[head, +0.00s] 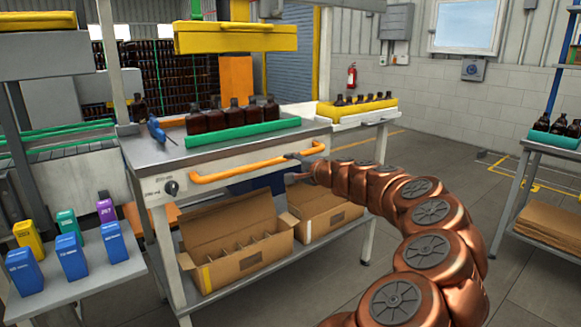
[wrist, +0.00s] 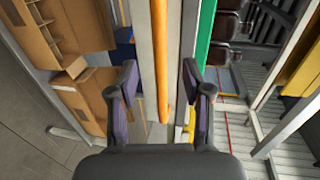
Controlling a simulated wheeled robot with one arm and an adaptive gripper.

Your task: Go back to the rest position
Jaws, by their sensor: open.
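My copper-coloured arm reaches in from the lower right of the head view. My gripper (head: 297,178) is at its far end, near the right end of the workbench's orange front bar (head: 235,166). In the wrist view my gripper (wrist: 158,84) is open, with its two dark fingers apart and nothing held. The orange bar (wrist: 162,60) runs through the gap between the fingers in the picture; I cannot tell whether it lies between them in depth. Several amber bottles (head: 215,120) stand in a row on the workbench top, behind a green strip (head: 243,133).
Open cardboard boxes (head: 240,265) sit on the shelf below the workbench (head: 200,150). Small coloured boxes (head: 70,255) stand on a low table at left. A side table with bottles (head: 560,127) is at right. Grey floor (head: 335,280) shows between.

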